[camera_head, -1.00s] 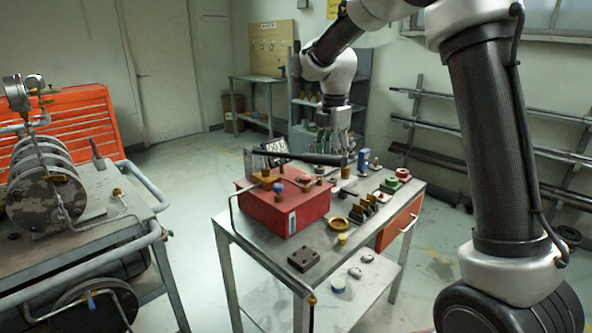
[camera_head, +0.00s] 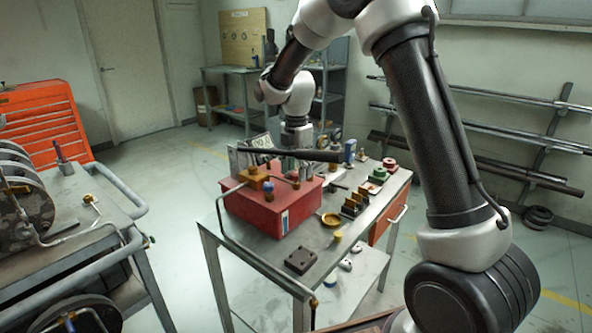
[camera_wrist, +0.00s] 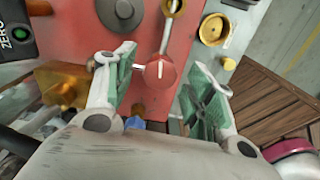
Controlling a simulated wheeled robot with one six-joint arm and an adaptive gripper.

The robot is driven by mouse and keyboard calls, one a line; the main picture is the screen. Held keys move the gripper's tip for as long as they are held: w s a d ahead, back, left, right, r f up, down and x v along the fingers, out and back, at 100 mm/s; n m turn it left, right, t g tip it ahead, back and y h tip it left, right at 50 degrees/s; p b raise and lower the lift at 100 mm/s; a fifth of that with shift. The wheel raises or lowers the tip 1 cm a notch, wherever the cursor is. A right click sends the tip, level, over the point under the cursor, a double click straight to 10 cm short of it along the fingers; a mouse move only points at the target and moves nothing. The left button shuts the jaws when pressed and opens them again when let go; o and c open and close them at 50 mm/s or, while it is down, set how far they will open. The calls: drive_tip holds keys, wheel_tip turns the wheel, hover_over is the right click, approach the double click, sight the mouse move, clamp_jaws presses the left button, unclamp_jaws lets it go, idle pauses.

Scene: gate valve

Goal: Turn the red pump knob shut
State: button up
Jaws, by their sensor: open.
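The red pump (camera_head: 275,208) is a red box on the metal table. In the wrist view its red top (camera_wrist: 165,20) fills the upper middle. The round red knob (camera_wrist: 159,71), with a pale pointer mark, sits between my gripper's two spread, green-padded fingers. My gripper (camera_wrist: 160,62) is open, and I see no clear contact with the knob. In the head view my wrist is above the rear of the box; the fingers are largely hidden or too small to make out there, and I cannot pick out the knob surely.
A long black lever (camera_head: 290,154) crosses above the box. A brass block (camera_head: 255,177) stands on its left part. A yellow dish (camera_head: 331,220) and a dark block (camera_head: 300,261) lie on the table (camera_head: 265,255). A cart with ribbed machinery stands at the left.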

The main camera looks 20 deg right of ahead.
drive_tip(key=shift+f, duration=0.2)
drive_tip(key=shift+c, duration=0.3)
drive_tip(key=c, duration=0.9)
drive_tip(key=shift+c, duration=0.2)
